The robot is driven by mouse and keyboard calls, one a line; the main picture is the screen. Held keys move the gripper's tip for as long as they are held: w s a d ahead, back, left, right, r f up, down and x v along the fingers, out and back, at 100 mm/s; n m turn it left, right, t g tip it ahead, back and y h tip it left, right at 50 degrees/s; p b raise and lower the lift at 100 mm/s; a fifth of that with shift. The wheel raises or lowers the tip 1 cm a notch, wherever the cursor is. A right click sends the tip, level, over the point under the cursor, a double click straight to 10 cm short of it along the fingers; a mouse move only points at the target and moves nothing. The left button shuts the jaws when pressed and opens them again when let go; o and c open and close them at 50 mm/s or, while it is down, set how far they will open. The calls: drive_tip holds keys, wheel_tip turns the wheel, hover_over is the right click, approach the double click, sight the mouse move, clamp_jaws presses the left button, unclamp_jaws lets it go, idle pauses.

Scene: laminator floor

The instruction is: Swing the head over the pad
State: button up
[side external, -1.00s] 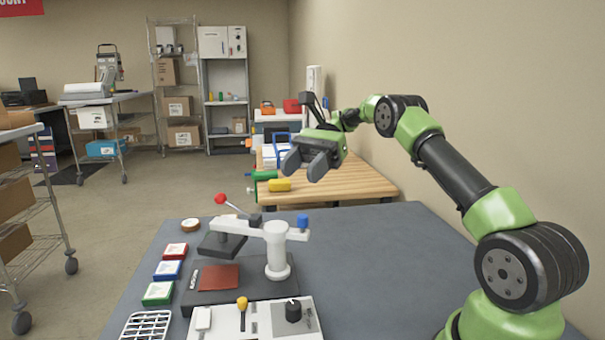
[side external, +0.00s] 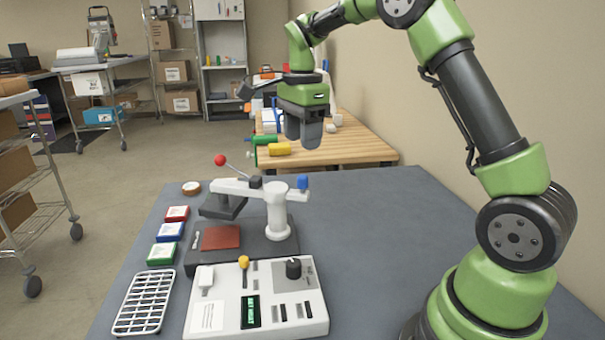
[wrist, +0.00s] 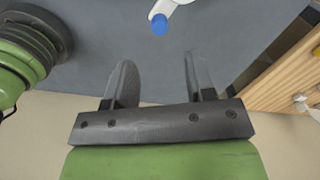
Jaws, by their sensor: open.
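The heat press stands on the grey table, with a white swing arm (side external: 240,188) on a white post (side external: 277,218). Its dark head (side external: 223,207) hangs at the arm's left end, beyond the red-brown pad (side external: 221,237), which lies uncovered on the dark base. A lever with a red ball (side external: 220,160) rises from the arm. A blue knob (side external: 302,182) tops the arm's right end; it also shows in the wrist view (wrist: 159,24). My gripper (side external: 302,138) is open, empty and pointing down, above and beyond the press; its fingers also show in the wrist view (wrist: 160,80).
A white control box (side external: 257,300) and a wire rack (side external: 145,302) lie in front. Red, blue (side external: 170,232) and green boxes line the left side, with a tape roll (side external: 191,188) behind. The table's right side is clear. A wooden bench (side external: 345,150) stands behind, against the wall.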

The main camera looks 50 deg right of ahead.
sight(302, 177)
wheel_tip(302, 177, down, 8)
drive_tip(key=shift+f, duration=0.2)
clamp_jaws()
